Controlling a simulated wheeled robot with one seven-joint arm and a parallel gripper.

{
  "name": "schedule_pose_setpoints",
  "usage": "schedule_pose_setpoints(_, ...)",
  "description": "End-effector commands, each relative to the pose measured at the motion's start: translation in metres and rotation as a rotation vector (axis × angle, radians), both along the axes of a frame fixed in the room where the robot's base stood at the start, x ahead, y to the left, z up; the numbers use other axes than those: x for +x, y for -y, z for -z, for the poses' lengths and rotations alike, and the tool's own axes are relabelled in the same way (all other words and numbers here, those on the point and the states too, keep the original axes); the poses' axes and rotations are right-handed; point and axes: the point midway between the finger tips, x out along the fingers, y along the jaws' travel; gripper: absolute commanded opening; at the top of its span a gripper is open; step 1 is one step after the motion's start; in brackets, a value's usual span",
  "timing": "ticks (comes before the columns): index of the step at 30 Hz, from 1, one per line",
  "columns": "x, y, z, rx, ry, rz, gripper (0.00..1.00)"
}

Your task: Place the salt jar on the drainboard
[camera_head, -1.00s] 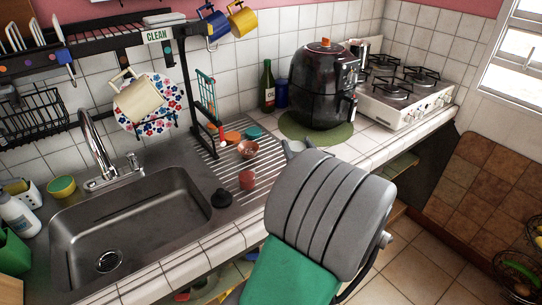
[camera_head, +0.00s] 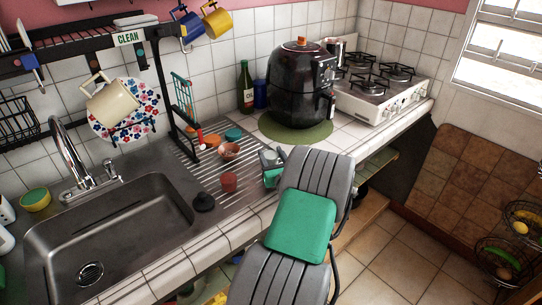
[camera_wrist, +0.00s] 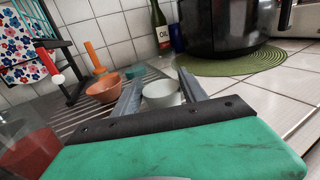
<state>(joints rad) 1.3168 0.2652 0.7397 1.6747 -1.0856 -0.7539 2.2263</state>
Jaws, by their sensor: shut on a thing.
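My gripper (camera_head: 272,157) is at the right edge of the steel drainboard (camera_head: 199,160), beside the sink. In the wrist view, the two grey fingers of my gripper (camera_wrist: 160,90) are on either side of a round whitish jar (camera_wrist: 160,97), which I take to be the salt jar. It sits between them, seen from behind and above. In the head view the jar is small and mostly hidden by my gripper and arm. I cannot tell whether its base touches a surface. The ribbed drainboard also shows behind it in the wrist view (camera_wrist: 75,122).
An air fryer (camera_head: 300,85) stands on a green mat (camera_head: 290,134) behind. The sink (camera_head: 110,235) lies left.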

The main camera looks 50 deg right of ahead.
Motion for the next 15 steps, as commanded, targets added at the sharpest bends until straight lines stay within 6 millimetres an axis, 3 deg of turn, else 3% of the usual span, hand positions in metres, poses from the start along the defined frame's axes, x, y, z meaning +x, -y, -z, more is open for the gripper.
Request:
schedule_pose_setpoints(2, -0.0001, 0.0001, 0.0034, 0.0, 0.0, 0.0, 0.03)
schedule_pose_setpoints(3, -0.0001, -0.0001, 0.0041, 0.0, 0.0, 0.0, 0.51)
schedule_pose_setpoints(11, -0.0001, -0.0002, 0.0032, 0.001, 0.0, 0.0, 0.72)
schedule_pose_setpoints(15, -0.0001, -0.0002, 0.0031, 0.001, 0.0, 0.0, 0.72)
